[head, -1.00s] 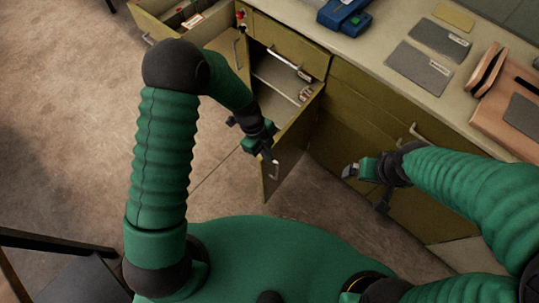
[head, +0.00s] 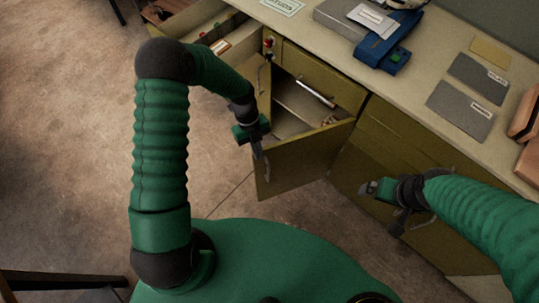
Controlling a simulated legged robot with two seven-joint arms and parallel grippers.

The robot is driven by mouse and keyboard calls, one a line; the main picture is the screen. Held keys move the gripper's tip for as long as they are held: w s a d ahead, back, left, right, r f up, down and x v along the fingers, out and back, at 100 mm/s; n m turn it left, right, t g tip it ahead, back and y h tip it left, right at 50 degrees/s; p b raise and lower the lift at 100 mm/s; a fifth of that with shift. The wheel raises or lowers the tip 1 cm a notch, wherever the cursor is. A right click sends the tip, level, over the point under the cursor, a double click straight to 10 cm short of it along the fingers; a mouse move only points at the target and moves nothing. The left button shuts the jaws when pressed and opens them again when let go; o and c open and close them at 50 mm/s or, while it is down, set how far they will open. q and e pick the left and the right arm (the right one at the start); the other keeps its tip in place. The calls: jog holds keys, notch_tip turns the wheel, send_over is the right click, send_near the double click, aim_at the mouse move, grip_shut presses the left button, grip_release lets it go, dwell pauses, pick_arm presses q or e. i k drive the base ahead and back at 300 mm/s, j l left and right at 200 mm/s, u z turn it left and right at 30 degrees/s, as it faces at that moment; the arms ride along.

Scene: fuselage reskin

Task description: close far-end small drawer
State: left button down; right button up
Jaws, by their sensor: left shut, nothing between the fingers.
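An olive drawer (head: 191,24) stands pulled out at the far left end of the workbench, with small red and white items inside. My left gripper (head: 257,150) is shut and empty. It points down in front of an open cabinet door (head: 305,160), close to that door's handle (head: 267,172); I cannot tell whether they touch. My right gripper (head: 368,188) is in front of the closed cabinet fronts to the right, apart from the far-left drawer. Its finger opening is unclear.
The open cabinet shows a shelf inside, below a closed drawer with a metal handle (head: 316,93). The benchtop (head: 300,32) holds a blue tool (head: 383,52), grey plates (head: 460,110) and wooden blocks. Bare floor (head: 70,130) lies to the left.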

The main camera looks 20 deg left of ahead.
aim_at(204, 22)
jog(key=i+j, duration=0.25)
jog(key=i, duration=0.15)
jog(key=i+j+z, duration=0.15)
jog(key=i+j, duration=0.15)
jog(key=i, duration=0.15)
jog(key=j, duration=0.15)
